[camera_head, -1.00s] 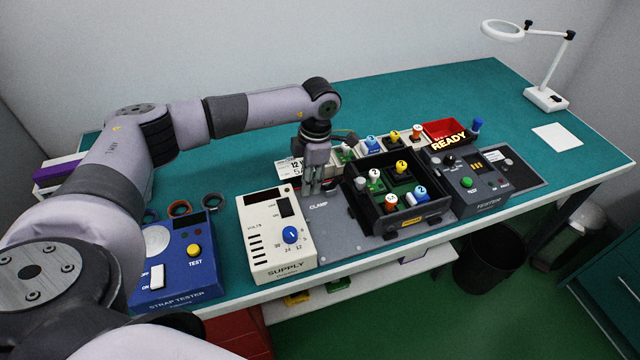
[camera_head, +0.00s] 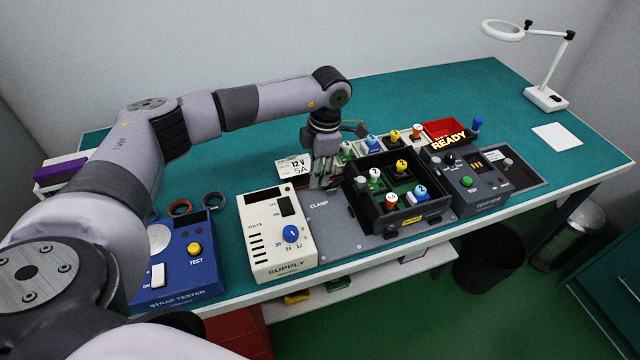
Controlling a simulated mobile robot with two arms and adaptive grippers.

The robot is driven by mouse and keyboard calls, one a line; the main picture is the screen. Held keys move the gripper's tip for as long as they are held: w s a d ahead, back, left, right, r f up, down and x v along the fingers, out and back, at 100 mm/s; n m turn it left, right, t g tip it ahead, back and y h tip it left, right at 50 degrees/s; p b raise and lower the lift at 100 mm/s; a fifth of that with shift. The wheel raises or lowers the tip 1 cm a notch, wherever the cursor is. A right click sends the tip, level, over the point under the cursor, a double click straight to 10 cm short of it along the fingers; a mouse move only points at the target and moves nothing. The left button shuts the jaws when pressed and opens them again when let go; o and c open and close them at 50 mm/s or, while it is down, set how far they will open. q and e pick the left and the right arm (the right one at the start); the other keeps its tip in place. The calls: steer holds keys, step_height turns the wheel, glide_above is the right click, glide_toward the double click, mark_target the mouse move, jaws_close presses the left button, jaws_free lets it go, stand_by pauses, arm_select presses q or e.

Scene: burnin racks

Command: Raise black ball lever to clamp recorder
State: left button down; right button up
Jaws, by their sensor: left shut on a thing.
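My left gripper (camera_head: 323,180) points down over the grey plate (camera_head: 330,222), behind the CLAMP label and at the left back corner of the black tray (camera_head: 392,219). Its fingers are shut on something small. The fingers hide it, so I cannot make out the black ball lever or its angle. A recorder cannot be told apart clearly. The black tray holds several pieces with coloured, numbered caps. My right gripper is not in view.
The white supply box (camera_head: 276,237) stands left of the plate, and the blue strap tester (camera_head: 178,262) further left. The grey tester (camera_head: 468,184) and red READY bin (camera_head: 446,130) are to the right. A 12V 5A card (camera_head: 294,167) stands behind.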

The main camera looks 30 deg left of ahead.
mark_target(333, 185)
arm_select(q)
steer(key=shift+w+d+r, duration=0.2)
steer(key=shift+w+d, duration=0.3)
steer(key=shift+w+d+r, duration=0.15)
steer(key=shift+w+d, duration=0.05)
steer(key=shift+w, duration=0.05)
steer(key=shift+w+d+b, duration=0.35)
steer(key=shift+w+b, duration=0.05)
steer(key=shift+b, duration=0.05)
steer(key=shift+d, duration=0.1)
steer(key=shift+w+d, duration=0.25)
steer(key=shift+w, duration=0.15)
steer(key=c, duration=1.6)
jaws_free()
steer(key=shift+o, duration=0.2)
